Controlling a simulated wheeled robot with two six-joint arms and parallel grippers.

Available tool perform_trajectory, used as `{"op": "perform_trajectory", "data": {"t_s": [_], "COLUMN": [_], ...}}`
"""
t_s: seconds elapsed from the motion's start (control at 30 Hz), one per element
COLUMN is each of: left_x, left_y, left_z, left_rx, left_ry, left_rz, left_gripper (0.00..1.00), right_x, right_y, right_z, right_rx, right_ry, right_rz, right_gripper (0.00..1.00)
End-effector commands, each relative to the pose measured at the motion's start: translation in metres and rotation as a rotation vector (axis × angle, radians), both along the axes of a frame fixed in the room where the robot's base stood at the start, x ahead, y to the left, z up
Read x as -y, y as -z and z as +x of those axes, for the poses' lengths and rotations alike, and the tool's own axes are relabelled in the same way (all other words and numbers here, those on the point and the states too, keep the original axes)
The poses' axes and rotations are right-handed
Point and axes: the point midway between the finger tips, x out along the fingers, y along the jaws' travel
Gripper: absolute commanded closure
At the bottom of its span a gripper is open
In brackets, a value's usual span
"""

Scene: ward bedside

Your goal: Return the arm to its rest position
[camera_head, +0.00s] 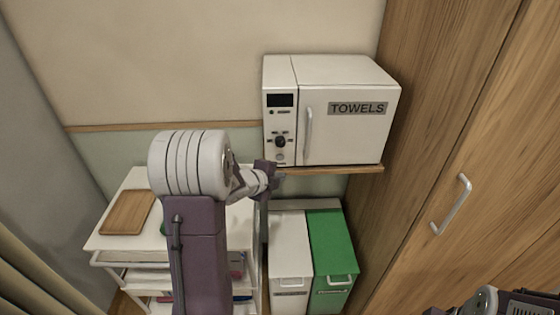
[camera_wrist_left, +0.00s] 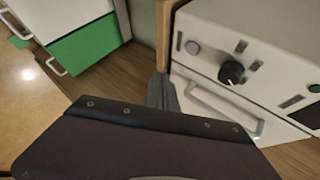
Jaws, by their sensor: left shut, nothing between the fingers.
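My left arm rises from the bottom of the head view, and its left gripper (camera_head: 268,180) is beside the lower left corner of the towel warmer (camera_head: 345,120). The warmer is a white box labelled TOWELS with its door shut. In the left wrist view the left gripper (camera_wrist_left: 162,92) is shut and empty, with the warmer's dial panel (camera_wrist_left: 255,65) close on its right. I cannot tell if the fingers touch anything. Part of my right arm shows at the lower right of the head view; its fingers are not visible.
The warmer stands on a wooden shelf (camera_head: 335,170). Below are a white bin (camera_head: 290,245) and a green bin (camera_head: 331,240). A white trolley (camera_head: 105,240) with a wooden tray (camera_head: 127,212) stands left. A wooden cabinet (camera_head: 440,130) with a metal handle (camera_head: 453,205) is right.

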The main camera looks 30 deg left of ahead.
Motion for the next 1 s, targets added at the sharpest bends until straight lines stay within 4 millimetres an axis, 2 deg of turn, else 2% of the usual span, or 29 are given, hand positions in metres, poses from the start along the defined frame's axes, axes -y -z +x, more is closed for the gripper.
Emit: {"op": "perform_trajectory", "data": {"t_s": [0.37,0.47,0.57,0.6,0.67,0.7,0.77,0.9,1.0], "left_x": [0.003,0.030,0.086,0.112,0.132,0.136,0.139,0.138,0.138], "left_y": [0.001,0.002,-0.002,0.003,0.023,0.040,0.064,0.109,0.127], "left_z": [0.001,0.009,0.015,0.011,-0.008,-0.026,-0.057,-0.134,-0.184], "left_rx": [0.000,0.016,0.051,0.039,-0.052,-0.134,-0.258,-0.517,-0.661], "left_ry": [0.007,0.067,0.163,0.159,0.032,-0.087,-0.277,-0.719,-1.020], "left_rz": [-0.001,0.009,0.008,-0.019,-0.126,-0.215,-0.344,-0.581,-0.701], "left_gripper": [1.00,1.00,1.00,1.00,1.00,1.00,1.00,1.00,1.00], "right_x": [0.000,0.000,0.000,0.000,0.000,0.000,0.000,0.000,0.000], "right_y": [0.001,0.010,0.026,0.036,0.046,0.050,0.054,0.055,0.053], "right_z": [0.000,0.000,0.000,0.000,0.000,0.000,0.000,0.000,0.000], "right_rx": [0.000,0.000,0.000,0.000,0.000,0.000,0.000,0.000,0.000], "right_ry": [0.000,0.000,0.000,0.000,0.000,0.000,0.000,0.000,0.000], "right_rz": [0.000,0.000,0.000,0.000,0.000,0.000,0.000,0.000,0.000], "right_gripper": [0.64,0.64,0.64,0.64,0.64,0.64,0.64,0.64,0.64]}}
